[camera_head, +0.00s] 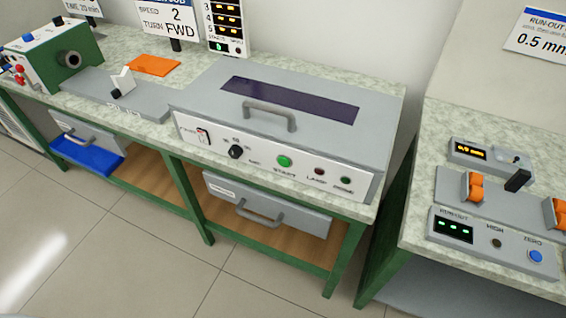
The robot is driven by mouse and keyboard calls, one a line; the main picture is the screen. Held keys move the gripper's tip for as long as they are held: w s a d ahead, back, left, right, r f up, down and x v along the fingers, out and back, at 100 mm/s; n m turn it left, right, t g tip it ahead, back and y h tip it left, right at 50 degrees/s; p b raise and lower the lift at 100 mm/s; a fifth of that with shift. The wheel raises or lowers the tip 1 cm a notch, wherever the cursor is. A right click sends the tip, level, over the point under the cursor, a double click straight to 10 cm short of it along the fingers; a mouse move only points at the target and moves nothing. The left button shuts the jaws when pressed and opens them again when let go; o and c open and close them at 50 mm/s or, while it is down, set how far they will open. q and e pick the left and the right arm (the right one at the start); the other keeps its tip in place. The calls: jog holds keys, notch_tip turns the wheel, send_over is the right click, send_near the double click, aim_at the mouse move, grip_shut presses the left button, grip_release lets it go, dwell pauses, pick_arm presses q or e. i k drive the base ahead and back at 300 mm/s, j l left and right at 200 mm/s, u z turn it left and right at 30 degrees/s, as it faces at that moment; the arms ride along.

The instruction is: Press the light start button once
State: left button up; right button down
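The light green start button (284,161) is on the white front panel of a grey box-shaped machine (215,98). The label START is printed just below it. To its right on the same panel are a dark red lamp (320,171) and a dark green lamp (346,180). To its left are a black rotary knob (236,152) and a power switch (203,136). The machine's lid is down, with a grey handle (270,114) and a dark window (290,99). Neither of my grippers is in view.
The machine stands on a green-framed bench with a grey drawer (268,205) below. A lathe-like green unit (62,58) and an orange mat (153,65) are at left. A second bench at right holds a run-out gauge (490,238) with a blue button (536,257). Tiled floor in front is clear.

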aim_at(284, 162)
jog(key=k+l, duration=0.1)
jog(key=l, duration=0.3)
jog(key=k+l, duration=0.15)
jog(key=l, duration=0.25)
jog(key=k+l, duration=0.1)
jog(key=l, duration=0.3)
jog(key=k+l, duration=0.1)
jog(key=l, duration=0.3)
jog(key=k+l+u, duration=0.1)
jog(key=l, duration=0.3)
